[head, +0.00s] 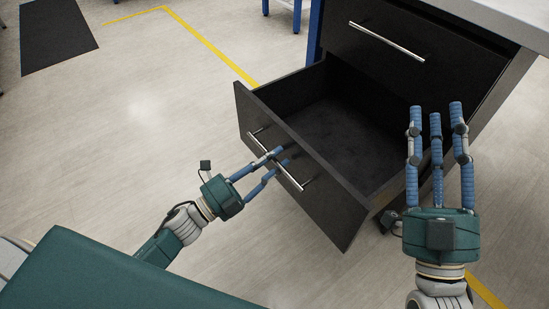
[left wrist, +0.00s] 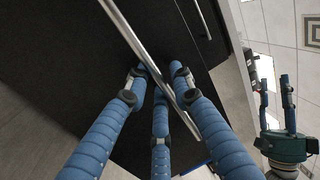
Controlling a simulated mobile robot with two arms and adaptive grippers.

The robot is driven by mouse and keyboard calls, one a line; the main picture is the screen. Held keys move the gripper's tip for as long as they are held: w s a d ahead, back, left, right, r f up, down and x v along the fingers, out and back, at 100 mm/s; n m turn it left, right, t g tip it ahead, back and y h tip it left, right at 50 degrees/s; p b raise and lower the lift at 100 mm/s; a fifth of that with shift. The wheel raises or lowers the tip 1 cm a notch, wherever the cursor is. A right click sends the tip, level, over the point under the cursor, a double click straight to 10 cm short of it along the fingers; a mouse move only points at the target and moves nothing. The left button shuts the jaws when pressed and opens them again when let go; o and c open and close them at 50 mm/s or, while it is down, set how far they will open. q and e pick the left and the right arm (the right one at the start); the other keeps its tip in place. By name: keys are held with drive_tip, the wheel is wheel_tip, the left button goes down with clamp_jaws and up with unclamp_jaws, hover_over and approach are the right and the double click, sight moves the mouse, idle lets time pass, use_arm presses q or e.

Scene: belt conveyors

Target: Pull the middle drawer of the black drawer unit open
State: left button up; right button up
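The black drawer unit (head: 465,72) stands at the upper right in the head view. One of its drawers (head: 322,199) is pulled far out, its empty inside showing; one closed drawer front lies above it, and what is below is hidden. My left gripper (head: 277,157) is at the silver bar handle (head: 292,177) of this open drawer. In the left wrist view the handle (left wrist: 186,113) passes between its blue fingers, which close in around it. My right gripper (head: 436,112) is open and empty, its fingers spread over the unit's right side.
The closed upper drawer has its own silver handle (head: 386,41). A pale worktop (head: 510,14) covers the unit. Floor to the left of the open drawer is clear, with a yellow line (head: 210,45) and a dark mat (head: 57,37) further back.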

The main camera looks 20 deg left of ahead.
use_arm(q)
drive_tip(key=v, duration=1.2)
drive_tip(key=shift+a, duration=0.1)
idle(0.4)
